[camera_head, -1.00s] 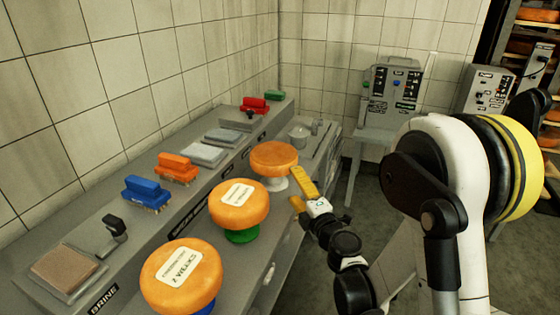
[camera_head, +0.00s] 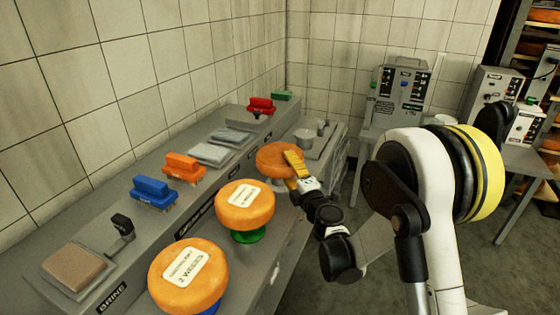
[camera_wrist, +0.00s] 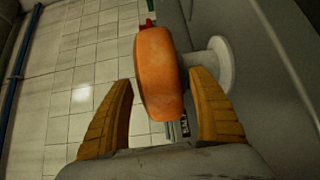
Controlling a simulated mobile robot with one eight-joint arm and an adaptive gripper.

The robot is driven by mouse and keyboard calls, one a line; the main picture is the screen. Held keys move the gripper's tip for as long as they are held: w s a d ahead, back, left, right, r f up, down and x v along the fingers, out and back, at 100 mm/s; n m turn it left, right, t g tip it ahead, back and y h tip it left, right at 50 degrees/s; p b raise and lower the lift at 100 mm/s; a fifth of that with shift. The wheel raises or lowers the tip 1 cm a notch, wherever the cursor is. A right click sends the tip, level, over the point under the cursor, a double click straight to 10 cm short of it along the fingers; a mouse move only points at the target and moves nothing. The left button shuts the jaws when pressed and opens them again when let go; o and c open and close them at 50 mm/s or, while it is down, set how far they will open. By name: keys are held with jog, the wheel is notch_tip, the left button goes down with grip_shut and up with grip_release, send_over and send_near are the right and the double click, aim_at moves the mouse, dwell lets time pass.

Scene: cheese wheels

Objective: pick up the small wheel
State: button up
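Three orange cheese wheels sit on stands along the grey counter. The farthest and smallest-looking wheel (camera_head: 272,158) has no label showing and sits on a white stand (camera_wrist: 221,66). My gripper (camera_head: 291,172) is at this wheel's near right side with its yellow fingers open. In the wrist view the fingers (camera_wrist: 160,77) straddle the wheel's near rim, one above it and one below, near the white stand's stem. Thin gaps seem to show on both sides; contact is unclear. In the head view the upper finger covers part of the wheel's top.
A labelled wheel (camera_head: 243,207) on a green stand and another (camera_head: 189,278) on a blue stand are nearer. Blue (camera_head: 151,190), orange (camera_head: 183,166) and red (camera_head: 261,105) brushes line the wall side. A control box (camera_head: 402,84) stands beyond the counter.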

jog(key=c, duration=1.2)
jog(key=shift+r, duration=0.1)
jog(key=shift+r+p, duration=0.35)
jog(key=shift+r, duration=0.2)
jog(key=r, duration=0.1)
jog(key=r+p, duration=0.1)
jog(key=r, duration=0.1)
jog(key=shift+d+r+p, duration=0.15)
jog(key=shift+d+p, duration=0.15)
jog(key=shift+p, duration=0.1)
jog(key=shift+s+d+r+p, duration=0.3)
jog(key=shift+d+r+p, duration=0.6)
jog(key=shift+d+r, duration=0.8)
jog(key=shift+s+d+r+p, duration=0.25)
jog(key=shift+d+r+p, duration=0.7)
jog(key=shift+d+r, duration=0.75)
jog(key=shift+s+d+r+p, duration=0.3)
jog(key=shift+d+r+p, duration=0.85)
jog(key=shift+d, duration=0.9)
jog(key=shift+w+r+b, duration=0.1)
jog(key=shift+r+b, duration=0.05)
jog(key=shift+b, duration=0.2)
